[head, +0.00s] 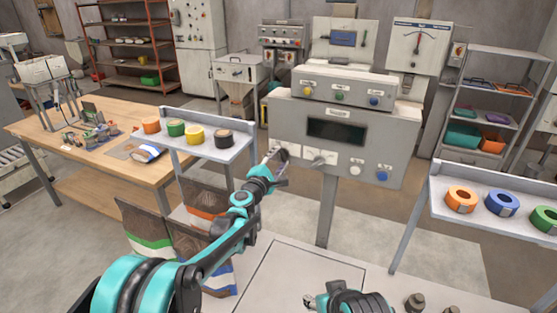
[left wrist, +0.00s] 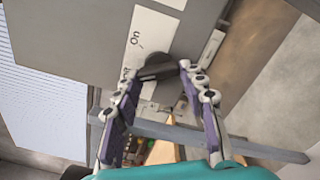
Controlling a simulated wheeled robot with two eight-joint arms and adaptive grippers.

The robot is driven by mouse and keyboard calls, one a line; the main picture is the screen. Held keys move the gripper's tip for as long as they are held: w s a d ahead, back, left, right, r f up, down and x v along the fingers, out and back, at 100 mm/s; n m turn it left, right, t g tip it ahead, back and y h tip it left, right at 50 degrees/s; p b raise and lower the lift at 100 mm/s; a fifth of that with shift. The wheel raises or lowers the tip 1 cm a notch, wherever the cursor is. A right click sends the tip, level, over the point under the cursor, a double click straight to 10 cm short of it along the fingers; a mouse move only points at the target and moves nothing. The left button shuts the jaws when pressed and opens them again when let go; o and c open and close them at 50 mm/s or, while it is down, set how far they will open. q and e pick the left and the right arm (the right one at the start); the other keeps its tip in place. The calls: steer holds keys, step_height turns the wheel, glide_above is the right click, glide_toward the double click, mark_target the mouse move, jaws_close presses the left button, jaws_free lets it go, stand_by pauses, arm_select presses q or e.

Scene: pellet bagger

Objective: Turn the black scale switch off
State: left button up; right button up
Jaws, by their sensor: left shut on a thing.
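The grey scale panel (head: 283,120) stands on a post with a dark display (head: 336,132). My left gripper (head: 279,164) is at the panel's lower left corner, and it hides the switch in the head view. In the left wrist view the black scale switch (left wrist: 158,70) shows as a short dark lever between the fingertips of my left gripper (left wrist: 158,73), which is shut on it.
Another white-plated knob (head: 320,157), a white button (head: 356,167) and a blue button (head: 382,175) are to the right on the panel. A shelf with tape rolls (head: 197,136) is close on the left, another (head: 490,210) on the right. Filled bags (head: 150,225) stand below.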

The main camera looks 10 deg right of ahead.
arm_select(q)
steer(key=o, duration=1.2)
steer(key=shift+c, duration=0.2)
steer(key=v, duration=1.2)
